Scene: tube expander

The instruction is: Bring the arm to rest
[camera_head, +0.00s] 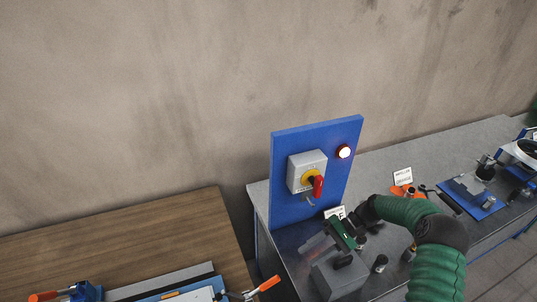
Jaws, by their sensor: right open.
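My right arm (437,268) comes in from the lower right, green with black joints, and bends left over the grey workbench. Its gripper (352,229) is dark and small at the end of the arm, by the front of the blue panel. It is open. A grey metal block-like device (340,278) with a dark knob stands just below it on the bench. Parts overlap here, so I cannot tell whether the gripper touches the device. My left gripper is not in view.
The upright blue panel (289,150) carries a grey switch box with a red handle (318,186) and a lit lamp (344,151). Small fixtures, labels and a blue plate (473,197) stand to the right. A wooden table (120,243) with clamps is at left.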

